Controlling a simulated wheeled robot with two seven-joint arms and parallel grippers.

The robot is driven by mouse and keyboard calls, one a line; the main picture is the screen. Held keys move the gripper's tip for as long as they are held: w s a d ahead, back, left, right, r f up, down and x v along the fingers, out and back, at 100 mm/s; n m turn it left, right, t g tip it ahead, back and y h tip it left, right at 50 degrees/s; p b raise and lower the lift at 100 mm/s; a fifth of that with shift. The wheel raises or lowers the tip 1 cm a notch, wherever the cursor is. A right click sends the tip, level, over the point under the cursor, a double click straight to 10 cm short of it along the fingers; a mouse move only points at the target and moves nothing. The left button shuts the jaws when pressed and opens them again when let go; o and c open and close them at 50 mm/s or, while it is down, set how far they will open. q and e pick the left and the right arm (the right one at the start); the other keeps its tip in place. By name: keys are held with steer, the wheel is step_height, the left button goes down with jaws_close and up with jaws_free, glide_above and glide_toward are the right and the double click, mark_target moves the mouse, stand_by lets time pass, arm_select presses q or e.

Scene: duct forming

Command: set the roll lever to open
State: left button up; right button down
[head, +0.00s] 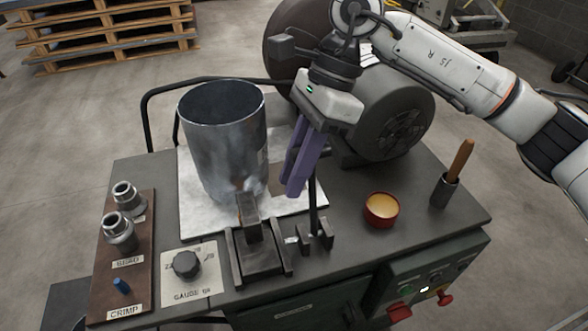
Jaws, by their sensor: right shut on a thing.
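The roll lever (313,208) is a thin dark rod standing nearly upright from a small black bracket (316,238) near the front of the bench. A small pale label lies left of the bracket, too small to read. My left gripper is not in view.
A grey metal duct cylinder (222,135) stands on a pale plate (197,208) left of the lever. A black clamp-like block (257,256), gauge dial (187,264), tool board (104,285), red cup (381,211) and brush holder (443,192) surround it. A large dark motor (385,125) stands behind.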

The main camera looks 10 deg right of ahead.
steer(key=shift+s+d+f, duration=0.1)
steer(key=shift+f, duration=0.1)
stand_by(0.4)
steer(key=c, duration=1.6)
jaws_free()
steer(key=shift+r, duration=0.1)
steer(key=v, duration=1)
steer(key=shift+r, duration=0.15)
